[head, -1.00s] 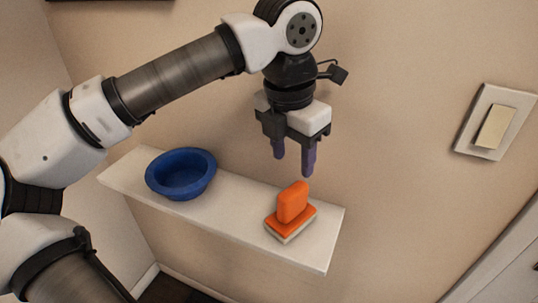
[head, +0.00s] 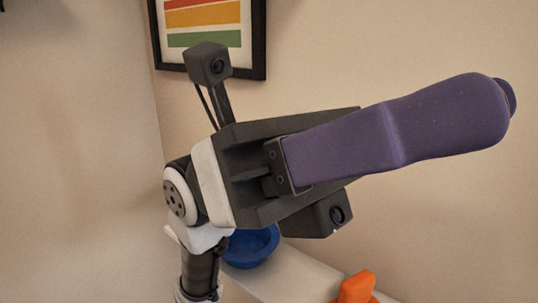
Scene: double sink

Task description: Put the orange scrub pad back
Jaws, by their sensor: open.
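The orange scrub pad (head: 357,287) shows at the bottom edge of the head view, cut off by the frame. Only its upper part is visible, at the white shelf (head: 300,268). My gripper (head: 490,108) is large and close to the camera, its purple fingers pointing right. It is open, with nothing visible held. The near finger hides most of the other one. My gripper appears above the scrub pad in the picture and apart from it.
A blue bowl (head: 250,247) sits on the shelf, partly hidden behind my gripper. A framed picture with coloured stripes (head: 205,20) hangs on the wall at the top. The wall at the right is bare.

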